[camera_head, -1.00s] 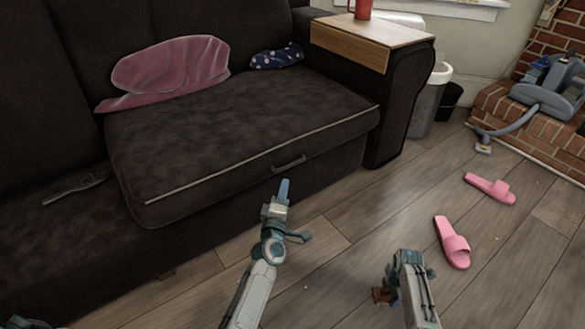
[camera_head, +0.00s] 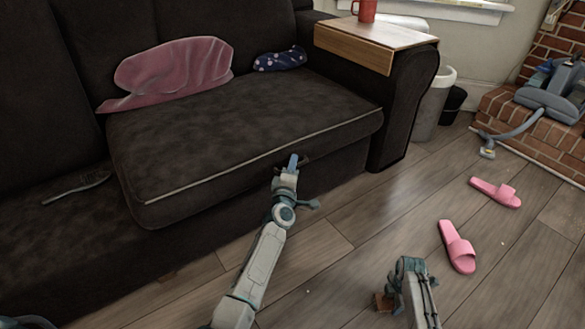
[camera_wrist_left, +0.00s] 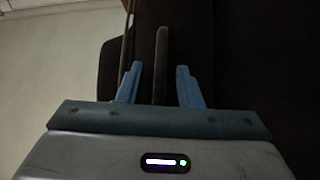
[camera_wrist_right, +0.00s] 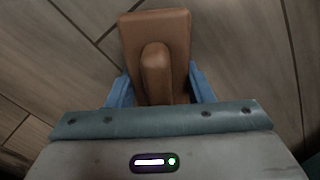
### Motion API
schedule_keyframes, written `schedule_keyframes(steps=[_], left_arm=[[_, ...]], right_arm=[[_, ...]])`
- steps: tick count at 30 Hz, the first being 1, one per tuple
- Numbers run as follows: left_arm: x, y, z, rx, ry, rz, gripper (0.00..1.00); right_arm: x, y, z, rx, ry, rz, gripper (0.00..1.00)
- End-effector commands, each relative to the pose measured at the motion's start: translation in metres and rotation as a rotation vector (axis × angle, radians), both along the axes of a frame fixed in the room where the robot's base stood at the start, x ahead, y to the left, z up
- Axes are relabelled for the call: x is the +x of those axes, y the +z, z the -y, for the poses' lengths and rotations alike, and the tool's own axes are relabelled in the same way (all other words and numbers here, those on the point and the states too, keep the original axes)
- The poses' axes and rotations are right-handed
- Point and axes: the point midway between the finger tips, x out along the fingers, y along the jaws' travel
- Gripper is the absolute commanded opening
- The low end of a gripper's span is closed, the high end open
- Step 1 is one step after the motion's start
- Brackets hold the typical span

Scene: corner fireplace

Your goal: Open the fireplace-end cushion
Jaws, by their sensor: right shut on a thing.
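The fireplace-end cushion (camera_head: 240,135) is a dark seat cushion with pale piping on its front edge. It lies flat at the right end of the sofa. Its front pull handle is mostly hidden behind my left gripper (camera_head: 291,163) in the head view. In the left wrist view a dark bar, the handle (camera_wrist_left: 162,50), stands between the open fingers of my left gripper (camera_wrist_left: 158,85), with a gap on each side. My right gripper (camera_wrist_right: 160,90) is shut on a brown block-like thing (camera_wrist_right: 155,25) with a raised bar, held low over the floor.
A pink cloth (camera_head: 170,72) and a dotted dark blue bundle (camera_head: 280,59) lie on the cushion's back. A wooden tray (camera_head: 375,42) with a red mug (camera_head: 366,10) rests on the armrest. Pink slippers (camera_head: 457,247) lie on the floor. A vacuum (camera_head: 550,90) sits on the brick hearth.

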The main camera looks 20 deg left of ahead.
Motion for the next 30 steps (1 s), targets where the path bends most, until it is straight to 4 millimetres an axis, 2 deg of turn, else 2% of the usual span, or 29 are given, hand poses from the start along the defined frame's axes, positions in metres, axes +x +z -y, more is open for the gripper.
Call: schedule_keyframes(steps=[1, 5, 14, 25, 30], left_arm=[[0.000, 0.000, 0.000, 0.000, 0.000, 0.000, 0.24], [0.000, 0.000, 0.000, 0.000, 0.000, 0.000, 0.00], [0.000, 0.002, 0.000, -0.001, 0.000, -0.002, 0.00], [0.001, 0.020, -0.001, -0.019, 0.000, -0.012, 0.00], [0.003, 0.037, -0.002, -0.032, 0.001, -0.021, 0.00]], right_arm=[[0.000, 0.000, 0.000, 0.000, 0.000, 0.000, 0.22], [0.000, 0.000, 0.000, 0.000, 0.000, 0.000, 0.22], [0.000, 0.003, 0.000, 0.000, 0.000, 0.001, 0.22], [0.000, 0.028, 0.000, 0.000, 0.000, 0.001, 0.22], [0.000, 0.049, 0.000, 0.000, 0.000, 0.001, 0.22]])
